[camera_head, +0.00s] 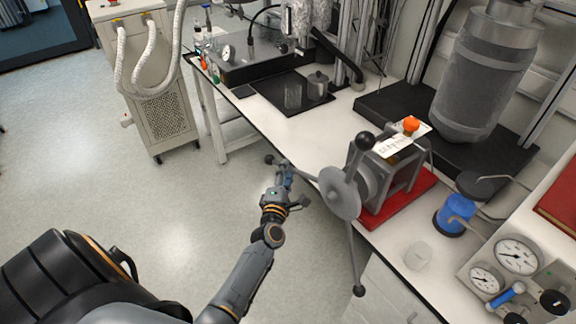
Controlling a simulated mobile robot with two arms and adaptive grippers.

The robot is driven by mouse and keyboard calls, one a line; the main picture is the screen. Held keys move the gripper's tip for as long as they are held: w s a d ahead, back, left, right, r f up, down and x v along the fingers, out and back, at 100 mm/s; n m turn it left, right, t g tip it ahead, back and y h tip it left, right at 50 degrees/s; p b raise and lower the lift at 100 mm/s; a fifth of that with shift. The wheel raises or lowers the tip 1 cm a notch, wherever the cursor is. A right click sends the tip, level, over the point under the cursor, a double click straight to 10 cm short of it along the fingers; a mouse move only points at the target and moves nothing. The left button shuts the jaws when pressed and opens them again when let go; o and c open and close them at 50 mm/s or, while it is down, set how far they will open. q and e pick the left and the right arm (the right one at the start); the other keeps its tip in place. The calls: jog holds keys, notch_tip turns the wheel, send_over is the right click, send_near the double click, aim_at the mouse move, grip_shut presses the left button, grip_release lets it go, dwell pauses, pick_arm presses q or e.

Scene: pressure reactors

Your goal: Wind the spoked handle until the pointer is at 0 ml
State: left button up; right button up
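The spoked handle (340,194) is a grey disc hub with thin spokes ending in dark ball knobs. It is on the near left side of a grey pump-like device (402,178) on a red base. One knob points up, one to the left and one down. A white plate with small dark markings (393,145) lies on top of the device; its pointer and reading are too small to tell. My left gripper (297,188) is at the left spoke, below its knob, with its fingers spread apart. Whether it touches the spoke is unclear. My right gripper is out of view.
The white bench (310,130) holds a black mat with glass and metal vessels, a large grey cylinder (478,75), a blue container (454,214) and a gauge panel (515,275). A wheeled cabinet (163,115) stands left. The floor beside my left arm is clear.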

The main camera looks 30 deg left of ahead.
pick_arm(q)
jog(key=shift+x, duration=1.1)
grip_shut()
